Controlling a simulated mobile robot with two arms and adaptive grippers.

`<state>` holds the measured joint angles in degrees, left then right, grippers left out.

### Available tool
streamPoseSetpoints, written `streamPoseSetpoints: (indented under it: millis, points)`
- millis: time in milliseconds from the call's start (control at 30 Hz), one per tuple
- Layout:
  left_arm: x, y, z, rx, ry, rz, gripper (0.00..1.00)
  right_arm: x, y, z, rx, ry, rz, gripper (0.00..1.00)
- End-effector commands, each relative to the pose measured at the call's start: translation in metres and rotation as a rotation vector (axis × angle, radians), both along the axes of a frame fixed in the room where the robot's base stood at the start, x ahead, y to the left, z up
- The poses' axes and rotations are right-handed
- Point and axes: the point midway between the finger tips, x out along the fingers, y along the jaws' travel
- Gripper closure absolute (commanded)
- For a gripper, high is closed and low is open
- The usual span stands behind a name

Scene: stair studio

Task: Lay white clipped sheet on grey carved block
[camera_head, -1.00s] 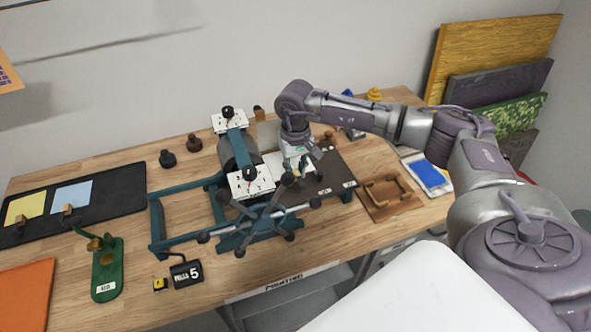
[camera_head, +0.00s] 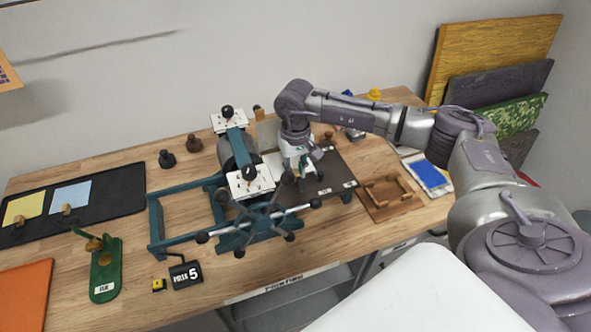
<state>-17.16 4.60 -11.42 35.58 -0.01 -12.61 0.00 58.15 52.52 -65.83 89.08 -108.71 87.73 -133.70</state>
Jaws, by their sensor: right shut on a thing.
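My right gripper (camera_head: 303,172) is low over the dark bed of the roller press, just right of the roller. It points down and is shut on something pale. This looks like the white clipped sheet, but it is mostly hidden by the gripper, and its clip cannot be made out. The grey carved block cannot be clearly told apart from the dark press bed (camera_head: 335,175) around the gripper. I cannot tell whether sheet and block touch. My left gripper is not in view.
The teal press (camera_head: 238,140) with its spoked wheel (camera_head: 262,210) stands close left of the gripper. A wooden frame (camera_head: 388,196) and a blue-and-white item (camera_head: 430,175) lie right. A black tray (camera_head: 120,190) with yellow and blue sheets lies far left.

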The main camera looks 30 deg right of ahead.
Motion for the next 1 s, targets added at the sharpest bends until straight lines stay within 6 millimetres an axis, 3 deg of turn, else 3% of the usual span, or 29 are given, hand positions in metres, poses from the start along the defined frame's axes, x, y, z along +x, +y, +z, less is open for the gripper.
streamPoseSetpoints:
  millis: [967,1000]
  points:
    - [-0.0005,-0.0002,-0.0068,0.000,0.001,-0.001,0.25,0.0000,-0.0003,-0.0013,0.000,0.000,0.000,0.93]
    - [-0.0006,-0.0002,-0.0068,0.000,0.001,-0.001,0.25,0.0000,-0.0003,-0.0013,0.000,0.000,0.000,0.77]
